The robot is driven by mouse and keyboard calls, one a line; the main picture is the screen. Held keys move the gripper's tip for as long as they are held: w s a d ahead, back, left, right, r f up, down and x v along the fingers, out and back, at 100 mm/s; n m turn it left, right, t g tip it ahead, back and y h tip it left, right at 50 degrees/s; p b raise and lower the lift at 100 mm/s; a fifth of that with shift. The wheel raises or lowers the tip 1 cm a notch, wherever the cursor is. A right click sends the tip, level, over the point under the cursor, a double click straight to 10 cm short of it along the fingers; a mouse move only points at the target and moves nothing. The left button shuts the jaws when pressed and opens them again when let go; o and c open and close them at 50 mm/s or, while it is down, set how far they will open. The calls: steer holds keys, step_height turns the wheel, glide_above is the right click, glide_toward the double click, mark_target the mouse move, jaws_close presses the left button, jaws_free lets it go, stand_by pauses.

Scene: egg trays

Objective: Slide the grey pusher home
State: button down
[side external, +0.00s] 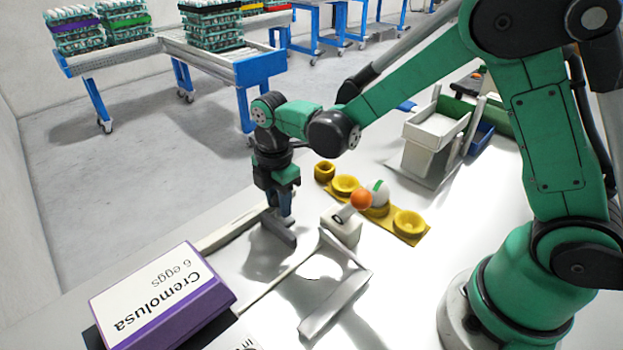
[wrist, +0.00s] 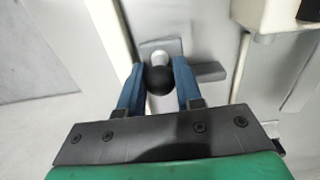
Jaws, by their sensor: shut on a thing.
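The grey pusher (side external: 277,232) is a flat grey plate standing on the white table between light rails. My gripper (side external: 287,218) points down over it from the end of the green arm and hides its upper part. In the wrist view, a black ball knob on a pale stem sits between the blue fingers of my gripper (wrist: 159,84). The fingers are shut on this knob. The grey body of the pusher (wrist: 210,71) shows behind and to the right of it.
A purple-edged egg box (side external: 212,302) labelled Cremolusa lies at front left. A white angled frame (side external: 335,305) lies in front.

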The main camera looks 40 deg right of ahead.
steer(key=shift+d, duration=2.05)
steer(key=c, duration=0.6)
jaws_free()
steer(key=shift+r, duration=3)
step_height(320, 180, up, 9)
steer(key=shift+f, duration=0.15)
steer(key=shift+r, duration=1.45)
steer(key=shift+f, duration=0.7)
